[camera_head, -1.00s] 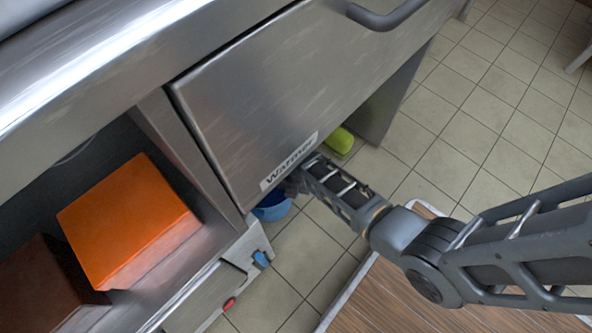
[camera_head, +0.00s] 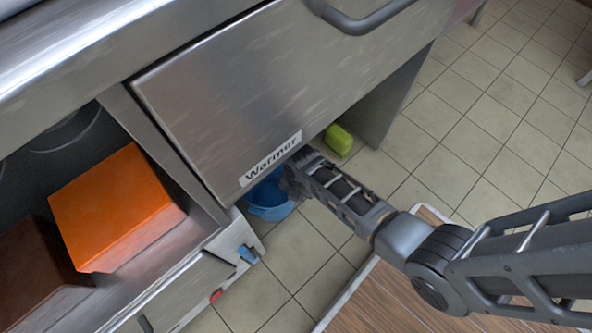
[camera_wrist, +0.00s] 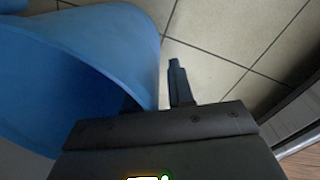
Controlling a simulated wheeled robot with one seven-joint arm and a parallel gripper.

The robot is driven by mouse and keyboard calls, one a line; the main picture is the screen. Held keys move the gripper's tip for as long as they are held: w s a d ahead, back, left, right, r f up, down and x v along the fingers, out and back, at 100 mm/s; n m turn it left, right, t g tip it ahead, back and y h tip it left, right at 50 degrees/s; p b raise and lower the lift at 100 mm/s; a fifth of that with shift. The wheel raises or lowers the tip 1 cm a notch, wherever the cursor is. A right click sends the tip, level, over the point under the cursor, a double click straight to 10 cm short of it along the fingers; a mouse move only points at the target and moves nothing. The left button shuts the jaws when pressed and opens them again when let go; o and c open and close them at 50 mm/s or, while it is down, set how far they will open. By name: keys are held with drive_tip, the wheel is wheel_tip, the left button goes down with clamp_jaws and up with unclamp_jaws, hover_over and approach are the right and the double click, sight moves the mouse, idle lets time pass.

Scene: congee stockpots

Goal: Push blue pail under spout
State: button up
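The blue pail (camera_head: 268,200) stands on the floor below the front edge of the warmer, partly hidden by the warmer panel and my gripper. In the wrist view the pail (camera_wrist: 110,35) fills the left side, large and close. My gripper (camera_head: 292,180) is low at the pail's right side in the head view. In the wrist view one dark finger (camera_wrist: 178,82) shows just right of the pail wall; I cannot see a second finger clearly. A blue tap handle (camera_head: 247,255) and a red one (camera_head: 216,295) sit on the lower cabinet front, left of and nearer than the pail.
The steel warmer panel (camera_head: 250,90) overhangs the pail and gripper. A green block (camera_head: 339,140) lies under the warmer, right of the pail. An orange box (camera_head: 115,208) sits in the open bay. Tiled floor (camera_head: 430,165) is clear to the right. A wood-topped surface (camera_head: 390,305) is at the bottom.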

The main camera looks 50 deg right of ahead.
drive_tip(key=shift+o, duration=1.2)
drive_tip(key=shift+w+r, duration=0.1)
drive_tip(key=shift+w, duration=0.05)
drive_tip(key=shift+r, duration=0.1)
wheel_tip(320, 180, up, 8)
drive_tip(key=p, duration=0.4)
drive_tip(key=shift+s+d+f, duration=0.15)
drive_tip(key=shift+s+f, duration=0.05)
drive_tip(key=shift+s, duration=0.1)
